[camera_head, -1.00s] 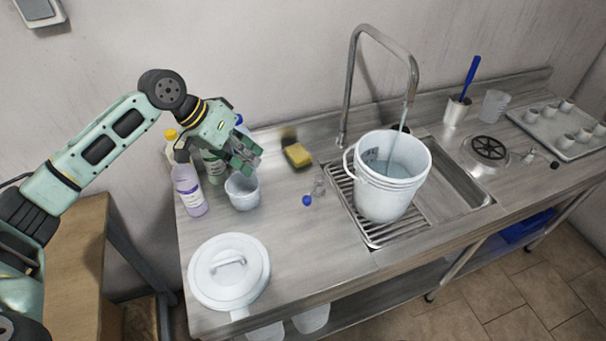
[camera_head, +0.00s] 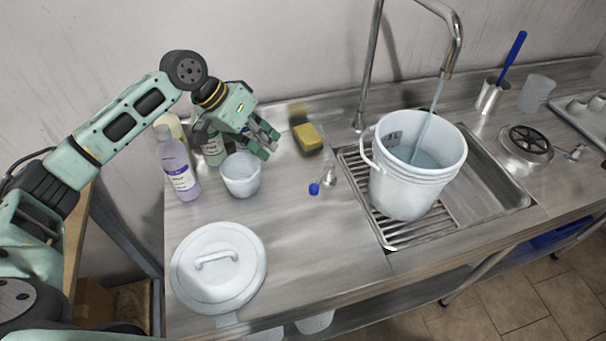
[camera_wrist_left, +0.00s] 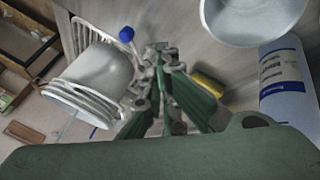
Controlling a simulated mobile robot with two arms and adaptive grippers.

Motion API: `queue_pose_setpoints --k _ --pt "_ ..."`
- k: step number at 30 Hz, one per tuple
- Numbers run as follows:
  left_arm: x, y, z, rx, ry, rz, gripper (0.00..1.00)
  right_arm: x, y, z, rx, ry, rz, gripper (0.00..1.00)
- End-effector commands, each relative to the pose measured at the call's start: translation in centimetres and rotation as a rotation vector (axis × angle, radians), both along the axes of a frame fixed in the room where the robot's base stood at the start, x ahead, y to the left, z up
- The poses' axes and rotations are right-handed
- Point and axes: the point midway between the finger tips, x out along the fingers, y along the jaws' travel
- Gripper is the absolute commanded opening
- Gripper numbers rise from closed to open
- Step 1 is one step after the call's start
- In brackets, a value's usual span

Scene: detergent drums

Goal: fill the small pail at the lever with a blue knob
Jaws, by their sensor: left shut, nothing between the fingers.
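A white pail (camera_head: 408,190) with a side handle stands upright on the sink's drain rack, under the tap (camera_head: 450,60). A thin stream of water (camera_head: 428,120) runs from the tap into it, and water shows inside. The lever with a blue knob (camera_head: 314,188) sits on the counter left of the rack; the knob also shows in the left wrist view (camera_wrist_left: 127,34). My left gripper (camera_head: 268,143) is shut and empty, above the counter between a smaller white tub (camera_head: 240,178) and the sponge, up and left of the knob. My right gripper is not in view.
Bottles (camera_head: 180,168) stand left of the tub. A yellow sponge (camera_head: 308,137) lies behind the lever. A round white lid (camera_head: 218,268) lies at the front left. The counter between lid and rack is clear. A drain strainer (camera_head: 527,143) is on the right.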

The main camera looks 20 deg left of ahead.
Motion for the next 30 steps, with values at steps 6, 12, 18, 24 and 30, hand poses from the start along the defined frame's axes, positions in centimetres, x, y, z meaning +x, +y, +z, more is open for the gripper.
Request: queue_pose_setpoints --k 6,12,18,24,30 --pt "0.5 -1.1 -1.7 -0.001 0.003 -0.001 0.0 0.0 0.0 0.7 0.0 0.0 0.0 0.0" --pt "1.6 -3.3 -5.1 -0.002 0.004 -0.002 0.0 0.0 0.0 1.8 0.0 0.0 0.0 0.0" --pt "2.5 -5.4 -8.2 -0.001 0.001 -0.002 0.0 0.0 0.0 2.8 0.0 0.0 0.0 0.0" --pt "1.9 -8.0 -8.7 0.001 0.0 -0.001 0.0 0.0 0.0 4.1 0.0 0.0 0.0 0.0" --pt "1.7 -8.7 -9.1 0.0 0.001 0.0 0.0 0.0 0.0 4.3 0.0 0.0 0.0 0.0"
